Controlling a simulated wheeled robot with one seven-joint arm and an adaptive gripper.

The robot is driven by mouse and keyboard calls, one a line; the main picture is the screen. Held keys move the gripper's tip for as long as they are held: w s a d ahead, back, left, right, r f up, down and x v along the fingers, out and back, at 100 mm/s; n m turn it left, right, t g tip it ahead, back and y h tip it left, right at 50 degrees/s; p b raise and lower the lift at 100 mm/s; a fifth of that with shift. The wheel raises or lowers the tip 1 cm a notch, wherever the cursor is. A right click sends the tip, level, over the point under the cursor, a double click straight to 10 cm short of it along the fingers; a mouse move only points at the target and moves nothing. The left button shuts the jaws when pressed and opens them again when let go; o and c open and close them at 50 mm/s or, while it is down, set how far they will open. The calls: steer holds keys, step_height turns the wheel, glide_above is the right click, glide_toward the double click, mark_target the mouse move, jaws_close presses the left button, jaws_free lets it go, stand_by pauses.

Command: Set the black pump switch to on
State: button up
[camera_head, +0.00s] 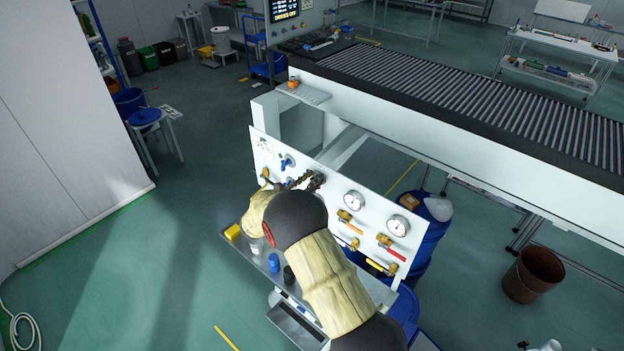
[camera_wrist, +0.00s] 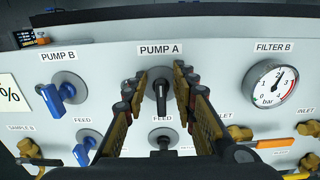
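The black pump switch (camera_wrist: 161,94) sits under the PUMP A label (camera_wrist: 160,50) on the white panel in the wrist view. Its narrow handle stands about upright on a round grey plate. My gripper (camera_wrist: 158,88) is open, with one finger on each side of the switch and a visible gap to the handle on both sides. I cannot tell how deep the fingertips reach. In the head view my gripper (camera_head: 312,182) is at the panel (camera_head: 330,205), and it hides the black switch.
A blue PUMP B switch (camera_wrist: 59,98) is to the left, with a blue feed handle (camera_wrist: 84,150) below. A dark feed handle (camera_wrist: 163,140) is below the black switch. The FILTER B gauge (camera_wrist: 270,84) is right. A ledge (camera_head: 255,258) with small objects runs below the panel.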

steer(key=shift+c, duration=1.4)
steer(key=shift+d, duration=0.1)
steer(key=c, duration=0.4)
jaws_close()
